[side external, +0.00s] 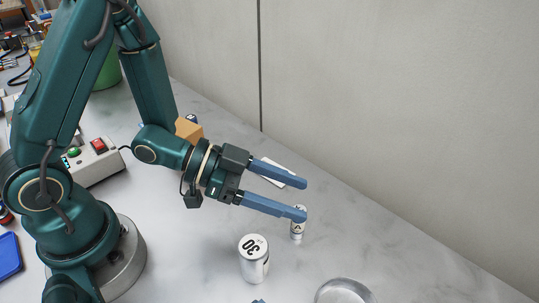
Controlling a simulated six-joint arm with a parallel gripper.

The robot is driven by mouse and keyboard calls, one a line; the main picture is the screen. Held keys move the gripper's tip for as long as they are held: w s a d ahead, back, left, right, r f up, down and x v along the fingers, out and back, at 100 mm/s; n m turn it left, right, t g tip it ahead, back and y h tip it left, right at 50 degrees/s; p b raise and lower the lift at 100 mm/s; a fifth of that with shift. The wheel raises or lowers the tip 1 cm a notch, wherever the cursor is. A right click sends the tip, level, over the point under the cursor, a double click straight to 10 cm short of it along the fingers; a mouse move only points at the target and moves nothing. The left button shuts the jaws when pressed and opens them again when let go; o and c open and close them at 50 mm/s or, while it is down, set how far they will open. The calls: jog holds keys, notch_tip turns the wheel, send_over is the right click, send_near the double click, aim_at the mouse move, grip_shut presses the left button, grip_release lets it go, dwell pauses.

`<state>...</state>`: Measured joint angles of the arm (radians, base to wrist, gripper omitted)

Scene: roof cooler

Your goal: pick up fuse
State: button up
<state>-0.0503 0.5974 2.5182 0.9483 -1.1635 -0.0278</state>
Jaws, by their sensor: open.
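A small white cylinder with dark markings, which looks like the fuse (297,229), stands upright on the grey marbled surface. My gripper (303,198) has two long blue fingers, spread apart with nothing visible between them. The tip of the nearer finger overlaps the top of the small cylinder in this view. I cannot tell whether it touches it.
A round metal dish (344,293) is cut off at the bottom edge. A white flat item (273,173) lies behind the fingers. An orange-brown block (188,130) and a control box with buttons (92,160) are at left. A wall bounds the back; the right surface is clear.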

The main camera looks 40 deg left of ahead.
notch_tip(320, 180, down, 4)
jog(key=shift+f, duration=0.15)
jog(key=shift+x, duration=2.6)
grip_shut()
